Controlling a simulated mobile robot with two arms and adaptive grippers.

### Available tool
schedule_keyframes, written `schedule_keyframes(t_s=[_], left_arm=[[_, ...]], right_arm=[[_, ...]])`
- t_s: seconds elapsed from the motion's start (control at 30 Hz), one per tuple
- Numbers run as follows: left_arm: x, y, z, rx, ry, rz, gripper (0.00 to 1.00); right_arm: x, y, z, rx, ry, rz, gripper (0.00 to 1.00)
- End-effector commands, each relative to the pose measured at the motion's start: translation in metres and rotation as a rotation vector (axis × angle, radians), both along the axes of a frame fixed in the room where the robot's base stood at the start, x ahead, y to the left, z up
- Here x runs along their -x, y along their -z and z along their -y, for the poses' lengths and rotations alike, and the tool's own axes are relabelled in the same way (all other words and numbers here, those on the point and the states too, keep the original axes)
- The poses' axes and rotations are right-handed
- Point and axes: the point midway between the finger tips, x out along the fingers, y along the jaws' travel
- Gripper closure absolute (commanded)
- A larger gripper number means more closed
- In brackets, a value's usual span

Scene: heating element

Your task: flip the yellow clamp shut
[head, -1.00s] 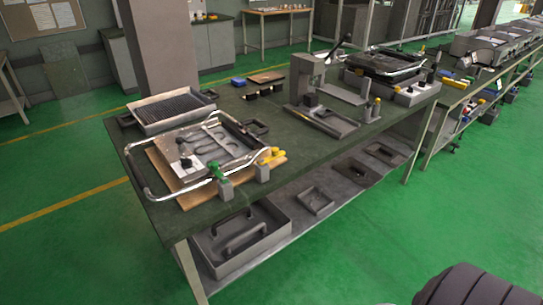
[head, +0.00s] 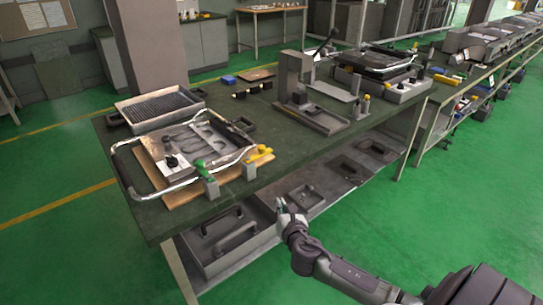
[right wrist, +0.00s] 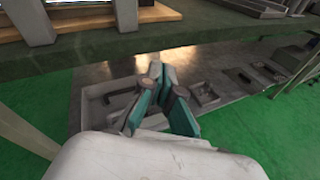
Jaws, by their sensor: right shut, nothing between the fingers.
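The yellow clamp (head: 260,154) sits on a small grey block (head: 249,171) at the front edge of the green-topped table, right of the tray fixture (head: 193,146). Its handle slants up to the right; I cannot tell its exact latch position. A green clamp (head: 201,167) stands to its left on a similar block. My right gripper (head: 280,205) is shut and empty, in front of the table edge, below and slightly right of the yellow clamp. In the right wrist view its fingers (right wrist: 157,70) meet at the tips, under the table edge. My left gripper is out of view.
The table edge (right wrist: 190,38) lies just above and beyond the right gripper. The lower shelf holds a grey bin (head: 222,240) and shallow trays. A grey press (head: 300,85) stands farther back. Floor in front is free.

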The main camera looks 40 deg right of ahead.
Motion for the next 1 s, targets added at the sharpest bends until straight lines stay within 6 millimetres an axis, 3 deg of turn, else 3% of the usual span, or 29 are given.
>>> schedule_keyframes(t_s=[0.03, 0.1, 0.23, 0.7, 0.87, 1.0], left_arm=[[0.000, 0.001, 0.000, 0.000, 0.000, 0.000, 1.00], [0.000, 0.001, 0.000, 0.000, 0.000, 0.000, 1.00], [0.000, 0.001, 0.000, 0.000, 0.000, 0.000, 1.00], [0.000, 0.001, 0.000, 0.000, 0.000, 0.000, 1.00], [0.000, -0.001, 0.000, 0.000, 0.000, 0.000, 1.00], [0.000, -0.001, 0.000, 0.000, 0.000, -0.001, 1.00]], right_arm=[[-0.004, -0.026, -0.003, 0.083, -0.021, 0.032, 1.00], [-0.007, -0.054, -0.006, 0.178, -0.036, 0.063, 1.00], [-0.009, -0.081, -0.010, 0.275, -0.048, 0.095, 1.00], [-0.013, -0.086, -0.010, 0.295, -0.049, 0.101, 1.00], [-0.034, -0.088, -0.003, 0.293, -0.046, 0.102, 1.00], [-0.063, -0.088, 0.007, 0.294, -0.046, 0.103, 1.00]])
